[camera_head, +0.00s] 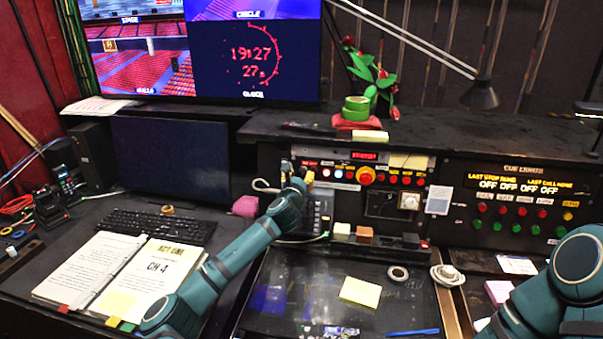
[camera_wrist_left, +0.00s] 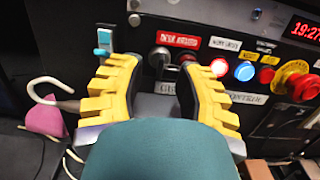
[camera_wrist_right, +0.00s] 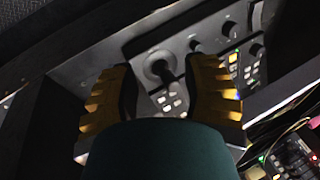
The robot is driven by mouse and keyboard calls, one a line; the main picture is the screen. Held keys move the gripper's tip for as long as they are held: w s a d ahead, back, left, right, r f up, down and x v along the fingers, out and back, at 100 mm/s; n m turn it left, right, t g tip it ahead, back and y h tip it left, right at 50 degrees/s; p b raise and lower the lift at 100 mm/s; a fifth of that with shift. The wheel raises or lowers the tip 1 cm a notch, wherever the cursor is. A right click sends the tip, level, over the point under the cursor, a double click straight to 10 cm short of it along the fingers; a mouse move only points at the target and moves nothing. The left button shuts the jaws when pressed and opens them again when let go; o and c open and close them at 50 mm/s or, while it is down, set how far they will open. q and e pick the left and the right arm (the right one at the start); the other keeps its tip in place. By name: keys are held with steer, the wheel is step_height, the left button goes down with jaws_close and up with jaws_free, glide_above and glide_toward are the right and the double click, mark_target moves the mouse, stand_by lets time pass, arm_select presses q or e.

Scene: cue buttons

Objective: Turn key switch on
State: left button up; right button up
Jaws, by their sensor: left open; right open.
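The key switch (camera_wrist_left: 160,56) shows in the left wrist view as a small round dark and silver fitting on the button panel, under a red label (camera_wrist_left: 178,39). In the head view my left gripper (camera_head: 296,176) is at the panel's left end and covers the switch. My right gripper (camera_wrist_right: 160,68) is open and empty in the right wrist view, facing a panel with a joystick.
Right of the switch are a lit red button (camera_wrist_left: 219,68), a blue button (camera_wrist_left: 245,71) and a big red knob on yellow (camera_head: 366,175). A light-blue toggle (camera_wrist_left: 104,42) and a white hook (camera_wrist_left: 42,90) are left. Sticky notes (camera_head: 361,291) lie on the desk.

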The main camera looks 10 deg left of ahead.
arm_select(q)
steer(key=shift+w, duration=1.3)
jaws_close()
